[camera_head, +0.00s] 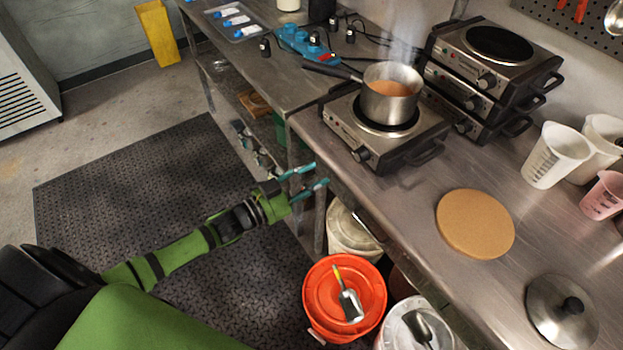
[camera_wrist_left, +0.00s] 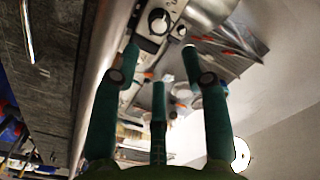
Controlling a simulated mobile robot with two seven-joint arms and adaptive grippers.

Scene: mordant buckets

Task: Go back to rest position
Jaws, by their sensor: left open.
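My left gripper (camera_head: 308,180) is open and empty beside the front edge of the steel counter (camera_head: 400,205) in the head view. Its arm comes in from the lower left over the black floor mat. In the left wrist view its teal fingers (camera_wrist_left: 160,75) are spread with nothing between them. My right gripper is not in view.
A saucepan (camera_head: 390,88) of orange liquid sits on a hot plate (camera_head: 365,140). A cork disc (camera_head: 475,223) and metal lid (camera_head: 562,308) lie on the counter. An orange bucket (camera_head: 318,300) with a scoop on it stands below. The mat (camera_head: 150,165) is clear.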

